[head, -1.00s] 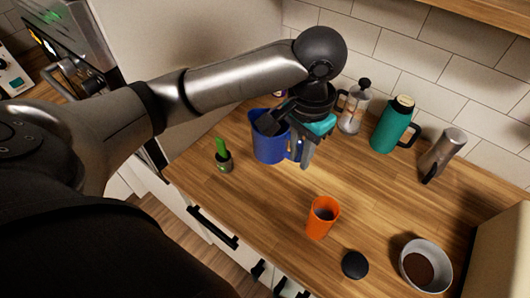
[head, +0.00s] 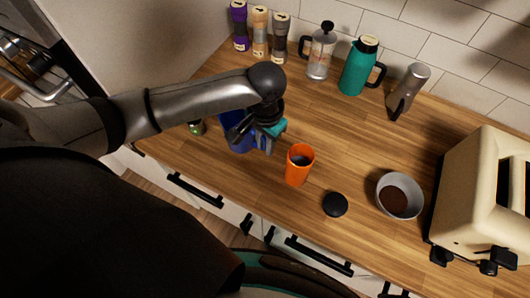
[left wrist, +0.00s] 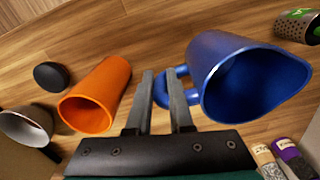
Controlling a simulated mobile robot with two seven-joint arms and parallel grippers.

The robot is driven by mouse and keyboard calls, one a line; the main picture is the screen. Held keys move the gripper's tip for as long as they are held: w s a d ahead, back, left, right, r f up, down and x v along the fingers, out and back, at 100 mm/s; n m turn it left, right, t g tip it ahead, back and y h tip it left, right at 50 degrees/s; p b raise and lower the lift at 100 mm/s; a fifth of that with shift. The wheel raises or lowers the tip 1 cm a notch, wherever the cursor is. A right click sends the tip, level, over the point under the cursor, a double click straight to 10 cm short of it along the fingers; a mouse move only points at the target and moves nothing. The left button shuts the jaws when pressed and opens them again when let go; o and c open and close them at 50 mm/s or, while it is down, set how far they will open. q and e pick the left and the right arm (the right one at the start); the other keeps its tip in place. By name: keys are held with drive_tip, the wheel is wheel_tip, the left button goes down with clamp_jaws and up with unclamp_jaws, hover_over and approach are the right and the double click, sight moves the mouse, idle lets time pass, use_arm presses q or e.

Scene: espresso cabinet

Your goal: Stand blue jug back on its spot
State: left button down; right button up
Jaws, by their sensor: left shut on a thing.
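The blue jug (head: 235,138) shows in the head view over the left part of the wooden counter, partly hidden by my left arm. In the left wrist view the jug (left wrist: 240,75) shows its open mouth and its handle. My left gripper (head: 266,146) is shut on the handle, with one finger on each side of it in the left wrist view (left wrist: 165,90). The jug looks roughly upright. Its base is hidden in the head view, so I cannot tell whether it touches the counter. My right gripper is not in view.
An orange cup (head: 299,166) stands just right of the gripper. A black lid (head: 335,204), grey bowl (head: 399,196) and toaster (head: 485,200) are further right. A green-topped pot (head: 197,129) is left of the jug. Grinders (head: 260,32), press (head: 321,52) and teal flask (head: 357,68) line the back.

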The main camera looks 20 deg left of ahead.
use_arm(q)
drive_tip(key=shift+f+b, duration=0.3)
drive_tip(key=shift+f, duration=2.25)
drive_tip(key=shift+f, duration=0.15)
drive_tip(key=c, duration=0.8)
unclamp_jaws()
wheel_tip(320, 180, up, 12)
drive_tip(key=shift+r+p, duration=0.2)
drive_tip(key=shift+p, duration=0.65)
